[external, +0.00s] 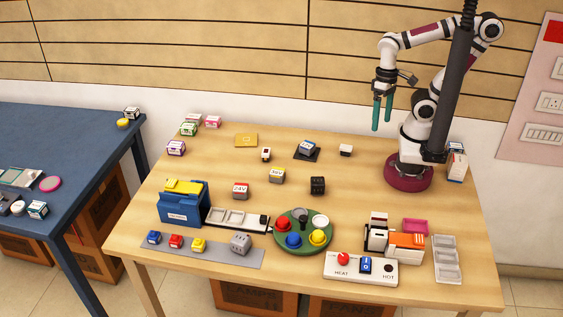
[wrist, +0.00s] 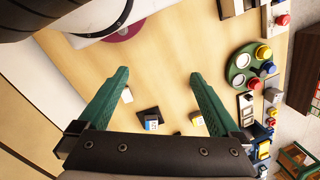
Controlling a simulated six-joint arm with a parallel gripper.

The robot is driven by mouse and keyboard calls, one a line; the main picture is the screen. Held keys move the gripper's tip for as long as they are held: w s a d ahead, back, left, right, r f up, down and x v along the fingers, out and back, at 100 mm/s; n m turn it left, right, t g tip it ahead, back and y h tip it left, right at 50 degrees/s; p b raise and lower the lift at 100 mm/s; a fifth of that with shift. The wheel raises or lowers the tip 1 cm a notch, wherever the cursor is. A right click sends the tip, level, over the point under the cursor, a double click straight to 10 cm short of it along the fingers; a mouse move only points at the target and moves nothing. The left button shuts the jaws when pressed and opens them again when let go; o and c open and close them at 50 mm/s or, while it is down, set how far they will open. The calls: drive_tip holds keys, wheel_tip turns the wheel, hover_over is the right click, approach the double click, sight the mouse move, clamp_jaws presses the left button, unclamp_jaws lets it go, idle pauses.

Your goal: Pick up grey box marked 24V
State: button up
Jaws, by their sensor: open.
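The grey box (external: 241,190) with red lettering that reads like 24V sits on the wooden table, left of centre. I cannot make it out in the wrist view. My gripper (external: 382,126) is open and empty, high above the back right of the table, far from the box. Its two green fingers point down in the external view. In the wrist view the gripper (wrist: 160,74) has bare table between its spread fingers.
A yellow-marked box (external: 277,175) stands right of the grey box, and a black cube (external: 318,185) lies farther right. A blue holder (external: 184,203), a white tray (external: 238,220) and a green disc (external: 304,245) with coloured knobs stand nearer the front.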

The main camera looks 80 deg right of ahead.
drive_tip(key=n+t, duration=0.8)
drive_tip(key=t, duration=0.4)
hover_over(243, 187)
drive_tip(key=s, duration=0.4)
wheel_tip(243, 187, down, 13)
drive_tip(key=shift+t+y, duration=0.3)
drive_tip(key=shift+t, duration=0.1)
drive_tip(key=f, duration=0.7)
drive_tip(key=shift+w+d, duration=0.3)
drive_tip(key=shift+w, duration=0.05)
drive_tip(key=x, duration=0.3)
drive_tip(key=shift+r, duration=0.15)
clamp_jaws()
